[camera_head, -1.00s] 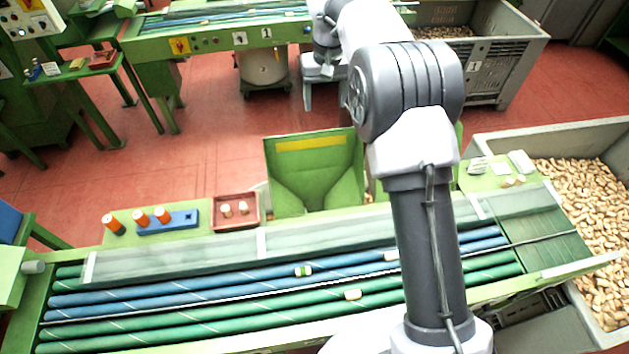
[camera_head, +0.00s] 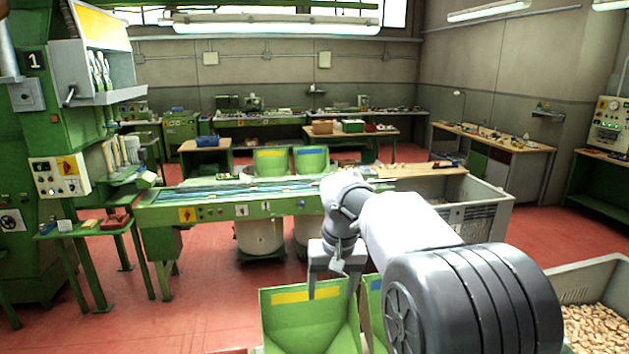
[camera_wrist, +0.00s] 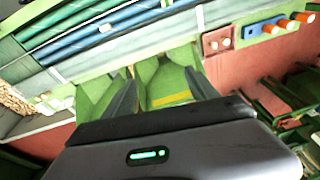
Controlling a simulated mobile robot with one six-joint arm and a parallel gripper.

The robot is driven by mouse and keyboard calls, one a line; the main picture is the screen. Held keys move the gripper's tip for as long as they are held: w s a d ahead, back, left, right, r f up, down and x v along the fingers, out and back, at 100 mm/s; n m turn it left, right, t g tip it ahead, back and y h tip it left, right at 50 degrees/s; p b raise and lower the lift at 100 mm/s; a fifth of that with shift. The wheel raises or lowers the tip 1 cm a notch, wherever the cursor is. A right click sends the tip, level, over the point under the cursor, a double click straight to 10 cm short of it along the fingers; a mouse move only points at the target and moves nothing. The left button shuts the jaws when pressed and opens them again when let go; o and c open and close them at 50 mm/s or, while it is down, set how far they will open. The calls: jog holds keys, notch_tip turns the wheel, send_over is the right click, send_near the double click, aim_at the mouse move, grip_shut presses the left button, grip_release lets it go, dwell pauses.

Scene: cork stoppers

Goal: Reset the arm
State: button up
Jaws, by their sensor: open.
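My gripper (camera_head: 334,284) hangs from the end of my arm in the head view, with its two fingers apart and nothing between them. In the wrist view my gripper (camera_wrist: 160,80) shows its dark fingers spread over the green hoppers. The green hopper with a yellow label (camera_head: 308,316) is below and left of the gripper in the head view. The same labelled hopper (camera_wrist: 170,86) lies between the fingers in the wrist view. My gripper appears apart from everything around it.
A roller sorting table (camera_wrist: 78,30) crosses the upper wrist view, beside a red tray (camera_wrist: 218,41) and a blue holder (camera_wrist: 266,28) with orange-capped bottles. A grey crate of corks (camera_head: 597,329) is at right. Red floor (camera_head: 205,275) is open at left.

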jog(key=s+d+f+m+t+b, duration=0.1)
jog(key=s+d+f+b, duration=0.1)
jog(key=s+b, duration=0.5)
jog(key=s+d+f+m+t+b, duration=0.15)
jog(key=s+b, duration=0.25)
jog(key=s, duration=0.4)
jog(key=s+d+f+m+t+y+b, duration=0.1)
jog(key=s+d+f+m+b, duration=0.1)
jog(key=s+f+b, duration=0.8)
jog(key=s+f+m, duration=0.1)
jog(key=s+f, duration=0.5)
jog(key=s, duration=0.2)
jog(key=shift+s+d, duration=0.2)
jog(key=shift+d, duration=0.2)
